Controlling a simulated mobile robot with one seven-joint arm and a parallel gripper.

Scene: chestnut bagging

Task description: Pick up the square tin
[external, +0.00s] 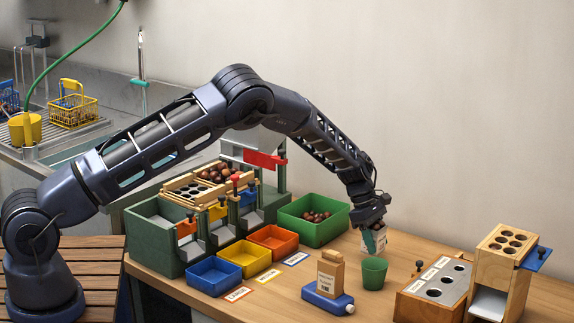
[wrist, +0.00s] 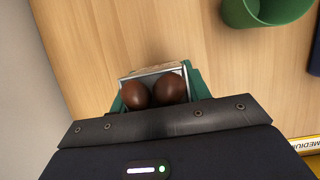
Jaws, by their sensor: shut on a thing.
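The square tin (external: 381,238) is a small pale box with a label, at the right of the green crate in the external view. In the wrist view the tin's rim (wrist: 152,72) shows, with two brown chestnuts (wrist: 153,92) inside it. My gripper (external: 372,222) points down over the tin and is shut on it. In the wrist view its green fingers (wrist: 196,84) sit on both sides of the tin. Most of the tin's far wall and its base are hidden, so I cannot tell whether it touches the table.
A green cup (external: 374,273) stands just in front of the tin. The green crate (external: 312,230) with chestnuts is at left. Wooden blocks with holes (external: 436,293) are at right. Bare table lies behind the cup.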

